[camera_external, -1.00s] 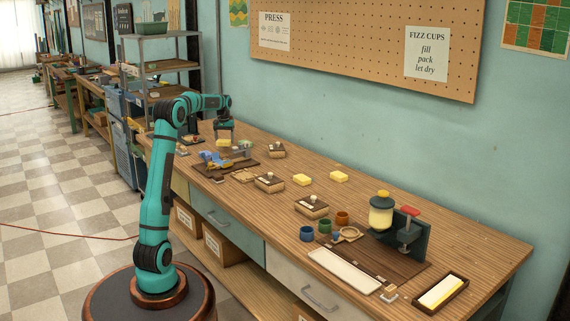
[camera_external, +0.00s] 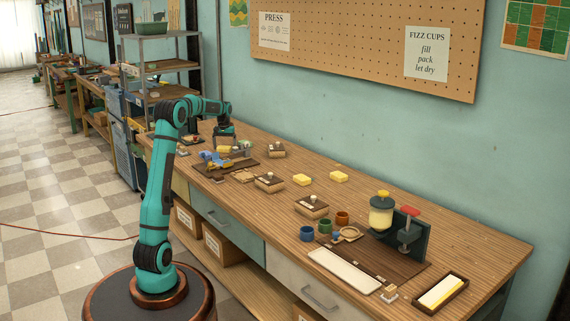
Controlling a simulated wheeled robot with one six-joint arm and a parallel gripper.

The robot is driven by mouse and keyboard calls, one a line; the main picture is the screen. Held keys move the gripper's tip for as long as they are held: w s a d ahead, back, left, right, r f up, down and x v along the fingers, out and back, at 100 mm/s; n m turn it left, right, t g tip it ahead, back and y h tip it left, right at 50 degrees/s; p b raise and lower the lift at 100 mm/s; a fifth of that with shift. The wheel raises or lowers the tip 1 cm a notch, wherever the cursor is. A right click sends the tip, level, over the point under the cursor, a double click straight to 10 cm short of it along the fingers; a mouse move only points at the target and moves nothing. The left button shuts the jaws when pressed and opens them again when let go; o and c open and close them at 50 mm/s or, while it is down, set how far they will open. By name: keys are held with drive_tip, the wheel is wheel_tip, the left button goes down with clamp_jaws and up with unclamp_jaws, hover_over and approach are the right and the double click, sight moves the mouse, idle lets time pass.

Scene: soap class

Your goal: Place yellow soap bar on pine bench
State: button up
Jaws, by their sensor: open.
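The pine bench (camera_external: 365,213) is the long wooden worktop along the wall. Two yellow soap bars lie on its middle, one (camera_external: 301,180) to the left of the other (camera_external: 339,177). A third yellow bar sits near the far end, low at my gripper and mostly hidden by it. My gripper (camera_external: 224,143) points down there, its jaws open around or just above that bar; I cannot tell which.
A dark board with blue pieces is beside my gripper. At the near end are cups, a white tray (camera_external: 344,270) and a press (camera_external: 407,235).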

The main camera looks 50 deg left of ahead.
wheel_tip(320, 180, up, 12)
drive_tip(key=shift+r, duration=0.15)
idle(0.5)
drive_tip(key=s+d+r+m+t+y, duration=0.1)
drive_tip(key=s+d+r+t, duration=0.3)
drive_tip(key=d, duration=0.5)
drive_tip(key=s+d+r+m+t+y, duration=0.15)
drive_tip(key=d+r, duration=0.35)
drive_tip(key=d, duration=0.5)
drive_tip(key=s+d+r+m+t, duration=0.25)
drive_tip(key=d+r, duration=0.25)
drive_tip(key=d, duration=0.4)
drive_tip(key=s+d+m+t+h, duration=0.1)
drive_tip(key=s+d+t, duration=0.3)
drive_tip(key=s+d, duration=0.5)
drive_tip(key=s+d+m+t+h, duration=0.1)
drive_tip(key=s+d+m+t, duration=0.2)
drive_tip(key=s+d, duration=0.7)
drive_tip(key=s+t, duration=0.2)
drive_tip(key=s, duration=0.4)
drive_tip(key=shift+r, duration=0.15)
